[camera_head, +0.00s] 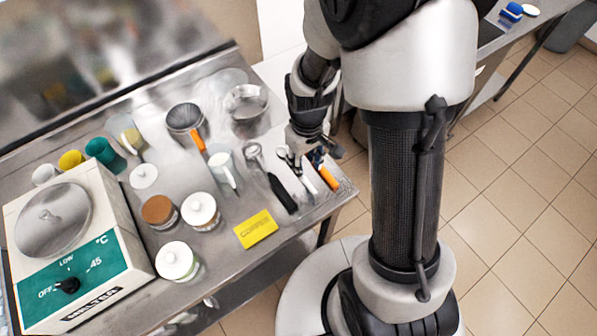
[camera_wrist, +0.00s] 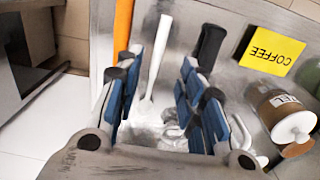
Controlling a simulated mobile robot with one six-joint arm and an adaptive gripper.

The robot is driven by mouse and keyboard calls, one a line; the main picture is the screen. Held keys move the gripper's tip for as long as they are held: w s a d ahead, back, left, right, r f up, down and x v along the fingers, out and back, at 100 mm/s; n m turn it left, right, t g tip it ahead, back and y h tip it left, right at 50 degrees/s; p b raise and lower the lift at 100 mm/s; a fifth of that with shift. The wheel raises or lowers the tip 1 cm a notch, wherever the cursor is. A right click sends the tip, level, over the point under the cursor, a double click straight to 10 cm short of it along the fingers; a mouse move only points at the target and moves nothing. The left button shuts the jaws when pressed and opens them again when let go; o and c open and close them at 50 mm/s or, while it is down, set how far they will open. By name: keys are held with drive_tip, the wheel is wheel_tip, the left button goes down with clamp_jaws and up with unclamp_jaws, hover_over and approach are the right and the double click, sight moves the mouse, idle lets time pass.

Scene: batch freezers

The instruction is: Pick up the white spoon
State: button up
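The white spoon (camera_head: 308,184) lies near the right end of the metal counter, its handle toward the front edge. My gripper (camera_head: 303,154) is over its bowl end and partly hides it. In the wrist view, the white handle (camera_wrist: 160,38) shows between the spread blue-padded fingers of my gripper (camera_wrist: 162,60), closer to the left finger. The fingers are open and hold nothing. I cannot tell how high they are above the counter.
An orange-handled tool (camera_head: 328,178) lies close on the right, a black-handled scoop (camera_head: 282,192) on the left. A yellow coffee sign (camera_head: 256,229), lidded jars (camera_head: 200,211) and a batch freezer (camera_head: 75,235) stand farther left. The counter edge is close.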

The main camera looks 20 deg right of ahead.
sight(305, 179)
wheel_tip(305, 179, down, 8)
drive_tip(key=shift+w+f+b, duration=0.1)
drive_tip(key=shift+b, duration=1.1)
drive_tip(key=shift+c, duration=0.6)
clamp_jaws()
